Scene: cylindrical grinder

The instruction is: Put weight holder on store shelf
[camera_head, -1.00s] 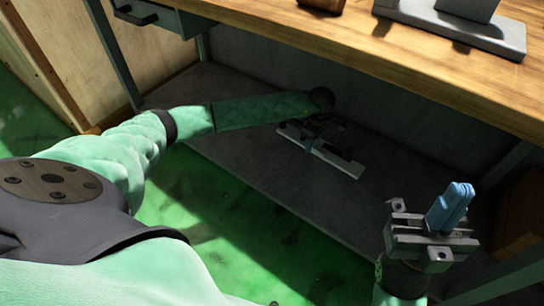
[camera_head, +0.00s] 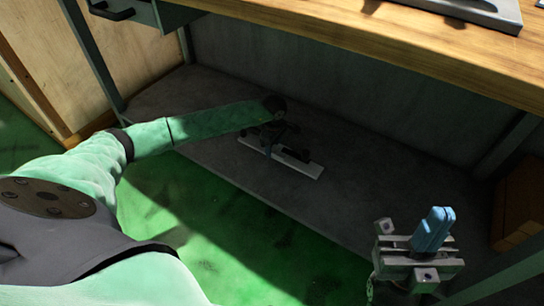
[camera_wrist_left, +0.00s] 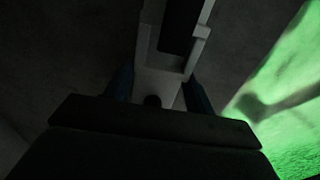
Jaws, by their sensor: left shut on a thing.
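The weight holder is a long pale piece with a dark slot (camera_head: 305,168), low over or on the grey store shelf (camera_head: 345,200) under the bench. My left gripper (camera_head: 272,141) reaches in from the left and is shut on it. In the left wrist view, the weight holder (camera_wrist_left: 158,82) lies between the blue fingers of my left gripper (camera_wrist_left: 158,92). I cannot tell whether it touches the shelf. My right gripper (camera_head: 434,228) is at the lower right, away from the shelf items, with its blue fingers together and nothing visible in them.
The wooden bench top (camera_head: 400,55) overhangs the shelf. Metal legs stand at both sides, and a brown box (camera_head: 520,205) is at the right. The shelf is clear around the holder. Green floor (camera_head: 220,230) lies in front.

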